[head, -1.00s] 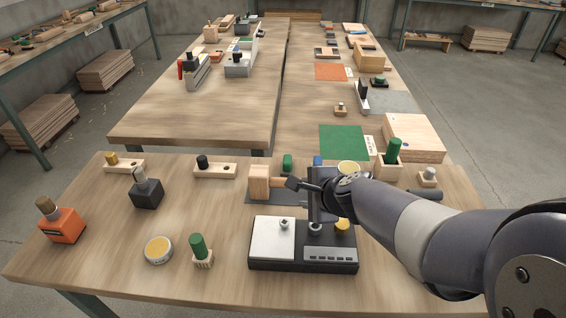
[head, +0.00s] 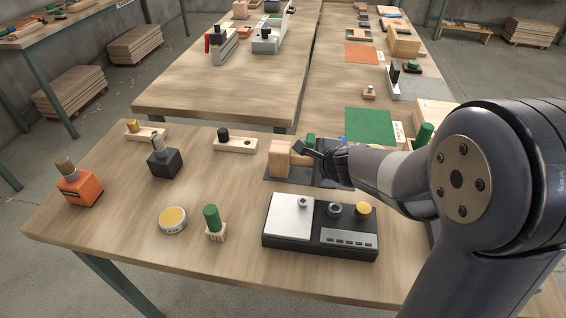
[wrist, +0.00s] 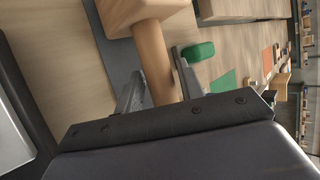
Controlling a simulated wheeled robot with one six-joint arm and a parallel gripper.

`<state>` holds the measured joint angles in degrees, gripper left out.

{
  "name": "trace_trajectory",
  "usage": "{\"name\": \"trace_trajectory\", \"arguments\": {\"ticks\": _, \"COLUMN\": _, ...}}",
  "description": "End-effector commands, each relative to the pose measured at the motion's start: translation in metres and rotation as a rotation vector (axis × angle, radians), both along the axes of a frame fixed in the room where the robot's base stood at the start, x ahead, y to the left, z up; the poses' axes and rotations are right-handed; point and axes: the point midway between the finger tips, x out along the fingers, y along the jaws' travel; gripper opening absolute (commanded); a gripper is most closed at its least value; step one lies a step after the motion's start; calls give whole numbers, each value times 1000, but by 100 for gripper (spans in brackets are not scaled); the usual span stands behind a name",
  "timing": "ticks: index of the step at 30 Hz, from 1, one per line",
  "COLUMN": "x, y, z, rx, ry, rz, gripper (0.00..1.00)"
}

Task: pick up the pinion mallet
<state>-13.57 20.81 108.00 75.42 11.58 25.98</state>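The pinion mallet has a pale wooden block head (head: 279,160) and lies on a dark grey mat (head: 275,178) on the near bench. Its handle points right toward my gripper (head: 303,151), which partly hides it in the head view. In the wrist view the mallet head (wrist: 140,12) is at the top and its round handle (wrist: 155,60) runs down between the two fingers of my gripper (wrist: 158,68). The fingers stand on either side of the handle with small gaps showing, so the gripper looks open around it.
A green-topped piece (wrist: 198,52) stands close beside the right finger. A black and silver device (head: 320,230) is in front of the mat. A wooden block with a black knob (head: 235,144) lies left of the mallet.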

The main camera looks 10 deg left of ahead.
Motion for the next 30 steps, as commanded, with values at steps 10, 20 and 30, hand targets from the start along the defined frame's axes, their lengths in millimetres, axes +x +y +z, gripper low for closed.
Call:
{"name": "trace_trajectory", "arguments": {"ticks": 10, "x": 6, "y": 3, "z": -6, "rx": 0, "ry": 0, "rz": 0, "gripper": 36}}
{"name": "trace_trajectory", "arguments": {"ticks": 20, "x": 6, "y": 3, "z": -6, "rx": 0, "ry": 0, "rz": 0, "gripper": 9}}
{"name": "trace_trajectory", "arguments": {"ticks": 30, "x": 6, "y": 3, "z": -6, "rx": 0, "ry": 0, "rz": 0, "gripper": 0}}
